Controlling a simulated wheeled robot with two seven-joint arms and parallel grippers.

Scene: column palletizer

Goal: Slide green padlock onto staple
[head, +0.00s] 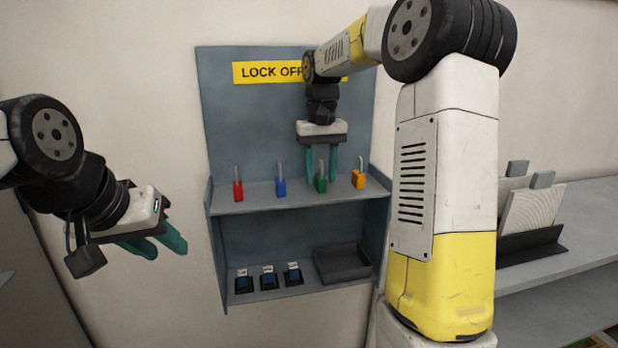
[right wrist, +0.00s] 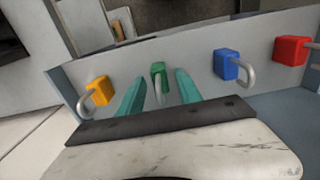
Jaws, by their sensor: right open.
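The green padlock (head: 321,183) stands on the upper shelf of the lock-off station, between the blue padlock (head: 281,186) and the orange padlock (head: 358,179). My right gripper (head: 322,178) is open, its teal fingers pointing down around the green padlock. In the right wrist view the green padlock (right wrist: 158,75) and its shackle show between the two fingertips, with gaps on both sides. My left gripper (head: 164,246) hangs empty at the left, away from the station; its two teal fingers look apart. I cannot make out a staple in either view.
A red padlock (head: 238,190) stands at the shelf's left end. The lower shelf holds several small dark blocks with labels (head: 268,277) and a dark open tray (head: 342,263). A rack with light panels (head: 528,215) stands on a grey counter (head: 560,262) at the right.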

